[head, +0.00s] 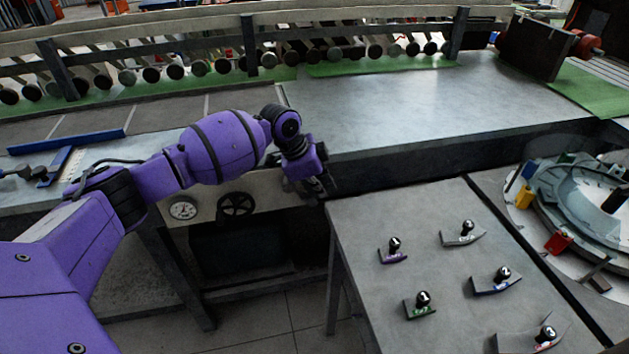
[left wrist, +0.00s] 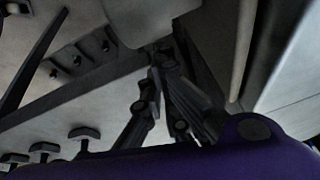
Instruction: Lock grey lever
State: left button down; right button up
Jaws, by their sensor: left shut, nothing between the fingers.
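The grey lever (head: 462,236) is on the grey tabletop at the right in the head view. It has a black knob standing on a grey base plate. My left gripper (head: 320,188) is left of the lever, near the table's far left corner and well apart from it. The gripper's fingers (left wrist: 163,62) show in the left wrist view, dark, shut and empty. I cannot pick out the grey lever with certainty in the left wrist view. My right gripper is out of view.
On the same tabletop are a purple lever (head: 393,252), a blue lever (head: 494,281), a green lever (head: 420,305) and a red lever (head: 544,338). A round machine (head: 590,205) stands at the right. A long metal bench (head: 420,105) lies behind. A handwheel (head: 235,205) is below my arm.

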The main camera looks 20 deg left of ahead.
pick_arm(q)
jog(key=a+v, duration=0.1)
jog(key=v, duration=0.9)
jog(key=shift+s, duration=0.4)
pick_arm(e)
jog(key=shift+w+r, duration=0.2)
